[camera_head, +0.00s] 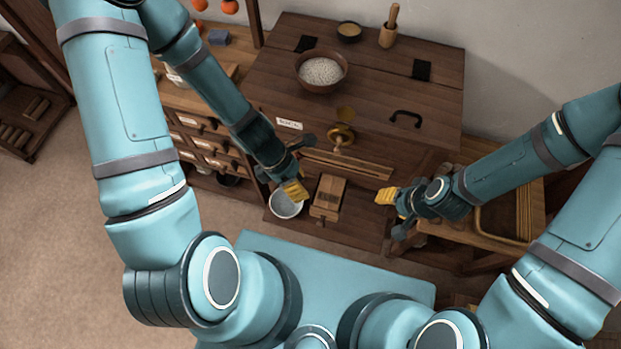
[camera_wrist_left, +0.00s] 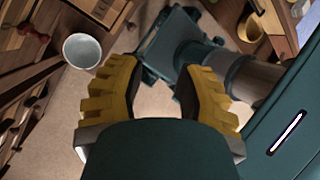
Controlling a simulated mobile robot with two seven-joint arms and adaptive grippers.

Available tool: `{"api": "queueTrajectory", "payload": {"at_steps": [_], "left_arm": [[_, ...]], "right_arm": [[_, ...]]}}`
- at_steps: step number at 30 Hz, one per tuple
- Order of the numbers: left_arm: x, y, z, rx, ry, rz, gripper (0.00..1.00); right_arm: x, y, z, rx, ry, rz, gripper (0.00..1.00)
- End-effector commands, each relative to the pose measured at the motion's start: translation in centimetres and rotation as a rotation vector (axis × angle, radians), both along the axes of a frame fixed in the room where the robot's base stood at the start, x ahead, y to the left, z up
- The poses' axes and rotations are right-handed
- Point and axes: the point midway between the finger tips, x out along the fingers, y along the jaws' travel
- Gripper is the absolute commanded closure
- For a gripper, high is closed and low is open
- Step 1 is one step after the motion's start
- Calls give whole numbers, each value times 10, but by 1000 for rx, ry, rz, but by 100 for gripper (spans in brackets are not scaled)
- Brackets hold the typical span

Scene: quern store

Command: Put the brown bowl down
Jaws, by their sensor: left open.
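The brown bowl (camera_head: 312,85) stands upright on the dark wooden chest top, filled with pale grain. My left gripper (camera_head: 295,190) is well away from it, lower down by the rim of a white bowl (camera_head: 285,206). In the left wrist view, the yellow fingers of my left gripper (camera_wrist_left: 161,92) are wide apart with nothing between them. The white bowl also shows there (camera_wrist_left: 82,50), off to the left of the fingers. My right gripper (camera_head: 386,195) is right of a wooden block; its fingers are too small to tell open from shut.
A small dish (camera_head: 349,31) and a wooden pestle in a mortar (camera_head: 389,28) stand behind the brown bowl. A black handle (camera_head: 405,118) and a brass knob (camera_head: 341,136) stick out at the front. The wooden block (camera_head: 328,195) lies between my grippers. Small drawers (camera_head: 208,145) stand at left.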

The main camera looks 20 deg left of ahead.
Motion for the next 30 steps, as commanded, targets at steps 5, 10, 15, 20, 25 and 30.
{"api": "queueTrajectory", "payload": {"at_steps": [5,10,15,20,25,30], "left_arm": [[5,2,-23,104,-370,-740,66],[20,-6,-32,172,-690,-1341,66],[29,-18,-34,211,-884,-1679,66],[32,-22,-34,222,-939,-1769,66],[32,-21,-34,222,-938,-1768,66],[32,-21,-40,222,-936,-1766,66]], "right_arm": [[0,0,0,0,0,0,53],[0,0,0,0,0,0,53],[0,0,0,0,0,0,53],[0,0,0,0,0,0,53],[0,0,0,0,0,0,53],[0,0,-6,0,1,0,53]]}}
